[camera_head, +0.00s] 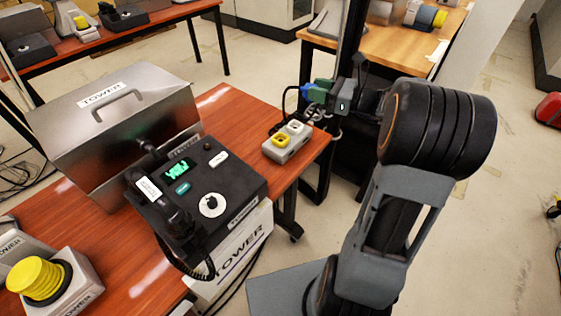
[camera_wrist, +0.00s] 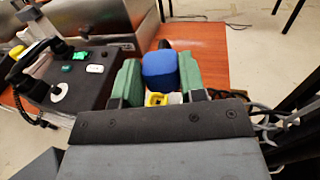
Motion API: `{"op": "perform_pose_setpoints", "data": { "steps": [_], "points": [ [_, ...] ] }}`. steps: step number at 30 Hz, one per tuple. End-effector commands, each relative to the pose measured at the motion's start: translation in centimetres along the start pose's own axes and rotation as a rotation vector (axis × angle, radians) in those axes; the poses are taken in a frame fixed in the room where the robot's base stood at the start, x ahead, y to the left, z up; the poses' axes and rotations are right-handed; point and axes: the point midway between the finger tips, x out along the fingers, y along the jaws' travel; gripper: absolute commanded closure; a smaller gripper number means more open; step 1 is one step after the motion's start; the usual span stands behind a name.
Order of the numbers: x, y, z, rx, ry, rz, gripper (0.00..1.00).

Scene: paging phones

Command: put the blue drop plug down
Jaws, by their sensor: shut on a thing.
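My gripper (camera_head: 318,93) has green fingers and is shut on the blue drop plug (camera_head: 306,88). In the wrist view the blue drop plug (camera_wrist: 160,71) sits between the two green fingers of my gripper (camera_wrist: 160,78). It is held above the right end of the red-brown table (camera_head: 230,107). A dark cable loops down from the plug's left side. A small grey box (camera_head: 287,151) with a yellow and a white socket stands on the table below and left of my gripper. In the wrist view its yellow socket (camera_wrist: 156,100) shows partly under the plug.
A black TOWER phone console (camera_head: 225,195) with a handset stands left of the grey box. A metal TOWER case (camera_head: 120,110) is behind it. A yellow button unit (camera_head: 40,280) is at the lower left. Bare tabletop lies behind the grey box.

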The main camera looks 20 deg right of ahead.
Motion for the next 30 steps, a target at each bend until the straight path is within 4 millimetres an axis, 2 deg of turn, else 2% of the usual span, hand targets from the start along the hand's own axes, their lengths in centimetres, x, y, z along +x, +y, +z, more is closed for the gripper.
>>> {"op": "perform_pose_setpoints", "data": {
  "steps": [1,9,19,23,30],
  "points": [
    [-0.9,0.1,-1.8,-0.011,0.000,0.023,0.86],
    [-4.4,2.0,-1.7,-0.004,0.000,0.117,0.86],
    [-6.4,3.9,-1.6,0.002,-0.003,0.134,0.86],
    [-5.3,4.1,-2.3,0.004,-0.003,0.137,0.86],
    [0.5,4.0,-5.0,0.006,-0.004,0.141,0.86]
  ]
}}
